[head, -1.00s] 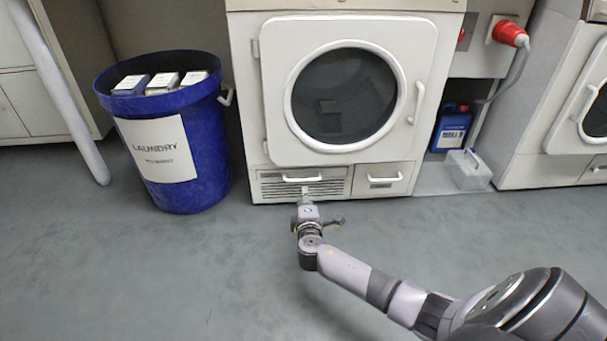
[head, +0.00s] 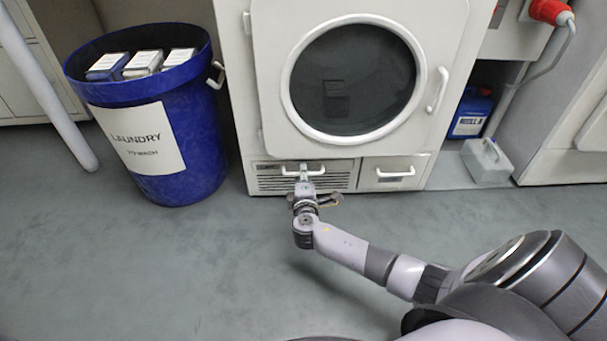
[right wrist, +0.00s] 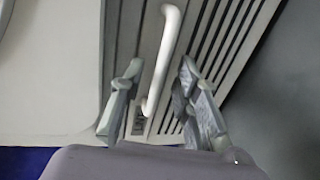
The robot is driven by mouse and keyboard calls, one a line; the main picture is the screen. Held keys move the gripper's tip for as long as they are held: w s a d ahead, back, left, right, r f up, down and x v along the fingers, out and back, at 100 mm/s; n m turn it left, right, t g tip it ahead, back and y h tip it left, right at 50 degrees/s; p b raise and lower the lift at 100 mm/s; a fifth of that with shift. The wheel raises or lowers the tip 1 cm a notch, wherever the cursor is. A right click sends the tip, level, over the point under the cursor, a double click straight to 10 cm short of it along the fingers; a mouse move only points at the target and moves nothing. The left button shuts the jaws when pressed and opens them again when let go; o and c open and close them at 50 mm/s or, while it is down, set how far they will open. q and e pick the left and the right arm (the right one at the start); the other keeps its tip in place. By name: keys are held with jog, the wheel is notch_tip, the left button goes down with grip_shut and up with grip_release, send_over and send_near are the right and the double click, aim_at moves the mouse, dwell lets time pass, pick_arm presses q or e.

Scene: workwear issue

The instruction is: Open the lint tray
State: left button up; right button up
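The dryer (head: 243,100) has two handled fronts at its foot: a slatted panel (head: 341,181) on the left and a plain small drawer front (head: 388,184) on the right. I cannot read which is the lint tray. My right gripper (head: 304,174) is at the slatted panel's white bar handle (head: 318,172). In the right wrist view this handle (right wrist: 164,58) runs between the two fingers of my right gripper (right wrist: 153,82), with a gap on each side. The gripper is open. The slatted panel looks shut. My left gripper is not in view.
A blue laundry bin (head: 184,150) with several boxes stands left of the dryer. A blue canister (head: 470,115) and a pale container (head: 487,161) stand on the right. The grey floor (head: 150,270) in front is clear.

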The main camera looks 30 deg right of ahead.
jog(key=shift+c, duration=0.4)
grip_shut()
dwell(0.4)
